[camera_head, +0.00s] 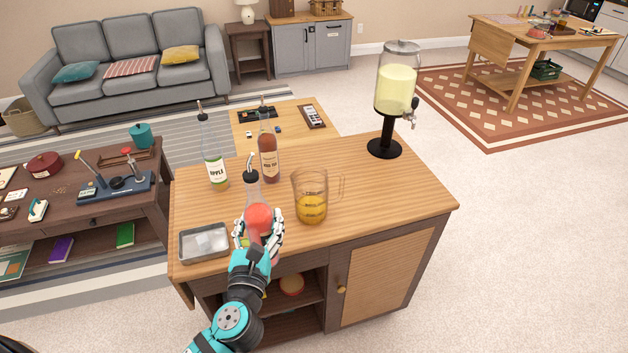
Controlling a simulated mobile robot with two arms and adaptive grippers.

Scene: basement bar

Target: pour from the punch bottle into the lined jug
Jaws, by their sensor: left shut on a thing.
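The punch bottle (257,215) is clear, with a black pour spout and red liquid inside. It stands close to upright at the front of the wooden bar top. My left gripper (259,237) is shut around its lower part, and the fingers hide its base and most of its label. I cannot tell whether the base touches the top. The lined jug (312,196) is clear glass with dark measuring lines and a handle on its right. It stands upright just right of the bottle, apart from it, with yellow-amber liquid in its lower part. My right gripper is not in view.
An apple bottle (216,165) and a bottle of brown-red liquid (268,153) stand behind the punch bottle. A metal tray (184,250) with ice-like cubes sits at left. A drink dispenser (396,78) stands at the back right. The right part of the bar top (405,195) is clear.

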